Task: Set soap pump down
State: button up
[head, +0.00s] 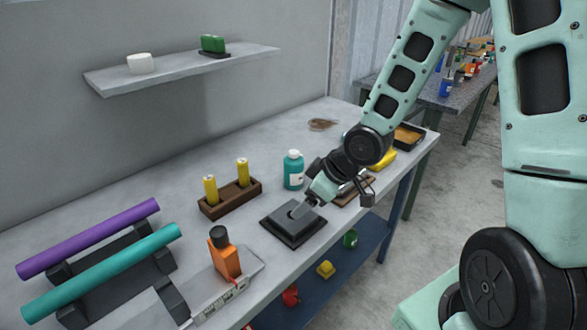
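No thing with a clear pump head shows, so I cannot tell for certain which one is the soap pump. A teal bottle with a white cap and pale label (293,170) stands upright on the workbench, just behind my gripper. My gripper (300,209) points down and left, low over a dark square block on a black base (282,226). The view is too small to tell whether the fingers touch the block or hold anything.
The grey workbench (120,204) also bears a wooden holder with yellow cylinders (230,200), an orange bottle with black cap (225,255), and purple (90,238) and teal tubes (105,272) on black stands. A wall shelf (185,70) hangs above. Clear bench lies behind the teal bottle.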

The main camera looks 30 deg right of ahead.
jog(key=w+d+t+y+p, duration=0.1)
jog(key=w+d+t+y, duration=0.2)
jog(key=d, duration=0.4)
jog(key=m+t+p, duration=0.1)
jog(key=m+t, duration=0.1)
jog(key=t, duration=0.2)
send_near(288, 160)
jog(key=w+f, duration=0.1)
jog(key=w+f+p, duration=0.1)
jog(key=w, duration=0.1)
jog(key=w+f+p, duration=0.1)
jog(key=w, duration=0.1)
jog(key=shift+a, duration=0.2)
jog(key=p+x, duration=0.1)
jog(key=x, duration=0.1)
jog(key=p+x, duration=0.1)
jog(key=x, duration=0.2)
jog(key=shift+a+r, duration=0.2)
jog(key=shift+a, duration=0.05)
jog(key=shift+w+a+f, duration=0.15)
jog(key=shift+w+f, duration=0.1)
jog(key=shift+w, duration=0.2)
jog(key=c, duration=1.1)
jog(key=shift+c, duration=0.7)
jog(key=shift+r, duration=0.15)
